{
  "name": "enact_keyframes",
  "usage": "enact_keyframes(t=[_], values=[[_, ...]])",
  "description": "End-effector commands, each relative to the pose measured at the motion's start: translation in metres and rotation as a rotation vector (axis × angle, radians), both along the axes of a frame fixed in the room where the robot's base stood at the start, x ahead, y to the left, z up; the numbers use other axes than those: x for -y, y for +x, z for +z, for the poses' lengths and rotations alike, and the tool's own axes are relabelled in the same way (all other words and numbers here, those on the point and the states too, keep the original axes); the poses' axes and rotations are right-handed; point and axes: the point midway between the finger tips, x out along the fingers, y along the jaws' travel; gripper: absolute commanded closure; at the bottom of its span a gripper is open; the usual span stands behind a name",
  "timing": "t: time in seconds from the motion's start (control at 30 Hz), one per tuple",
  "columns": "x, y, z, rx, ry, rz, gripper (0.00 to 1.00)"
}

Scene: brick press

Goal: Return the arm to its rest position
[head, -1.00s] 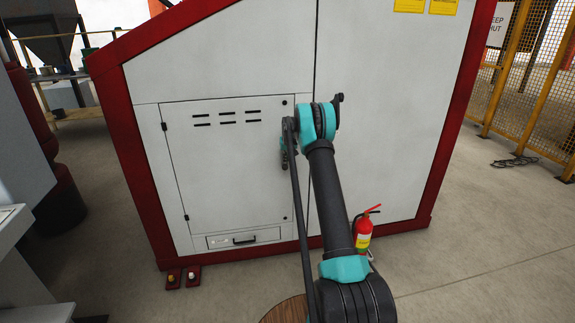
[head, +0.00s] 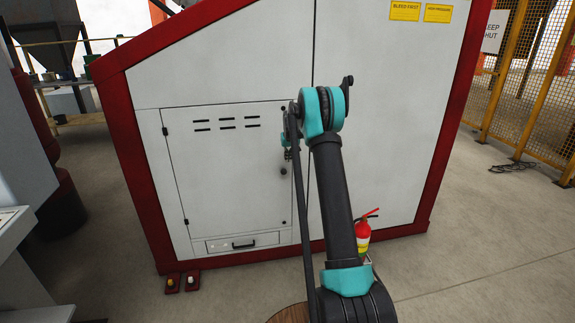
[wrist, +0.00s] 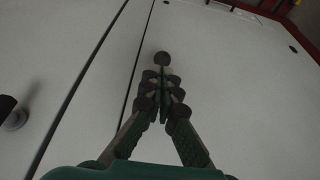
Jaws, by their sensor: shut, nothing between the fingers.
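My arm (head: 333,200) rises from the bottom of the head view and reaches toward the white cabinet. My gripper (wrist: 163,92) is shut and empty in the wrist view, with its fingertips together in front of a white panel. The knob is also at the left edge of the wrist view (wrist: 14,113), apart from the fingers.
A red frame (head: 140,180) edges the cabinet. A red fire extinguisher (head: 362,236) stands by its base, just right of my arm. A yellow mesh fence (head: 541,85) is at the right. A grey machine (head: 25,150) is at the left. Open floor (head: 470,240) lies to the right.

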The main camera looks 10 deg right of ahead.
Motion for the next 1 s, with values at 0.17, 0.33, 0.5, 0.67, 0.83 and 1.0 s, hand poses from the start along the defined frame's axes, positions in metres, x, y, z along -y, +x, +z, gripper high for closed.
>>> enact_keyframes(t=[0.17, 0.33, 0.5, 0.67, 0.83, 1.0], values=[[0.0, -0.006, 0.015, 0.0, 0.0, 0.0, 1.0], [-0.004, -0.024, 0.028, 0.0, 0.0, 0.0, 1.0], [-0.013, -0.075, 0.052, -0.002, 0.001, 0.001, 1.0], [-0.024, -0.136, 0.072, -0.003, 0.002, 0.002, 1.0], [-0.034, -0.205, 0.084, -0.004, 0.002, 0.003, 1.0], [-0.042, -0.279, 0.088, -0.006, 0.003, 0.004, 1.0]])
